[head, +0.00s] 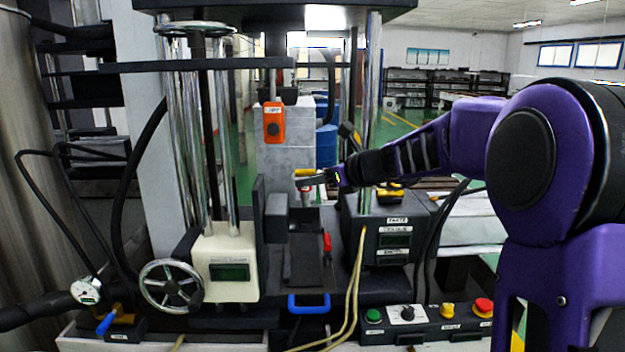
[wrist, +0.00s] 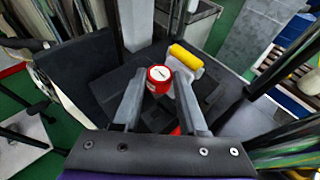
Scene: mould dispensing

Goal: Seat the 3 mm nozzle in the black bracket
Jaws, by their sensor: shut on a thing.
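My gripper (wrist: 160,85) is shut on the nozzle, a small cylinder with a red end face (wrist: 159,75) that shows between the two grey fingers in the wrist view. A dark mark on its face is too small to read. In the head view the nozzle (head: 306,191) shows as a small red and white piece at the tip of my gripper (head: 312,179). A dark bracket-like part (head: 304,262) stands below it, between the press columns; I cannot tell surely that this is the black bracket. The nozzle appears apart from it and above it.
A yellow cylindrical piece (wrist: 187,57) lies close beyond the right finger. A red item (head: 327,243) stands beside the dark part. An orange box (head: 274,122) hangs above. Metal columns (head: 222,135) and a black control box (head: 392,235) flank the space. A blue handle (head: 308,304) is in front.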

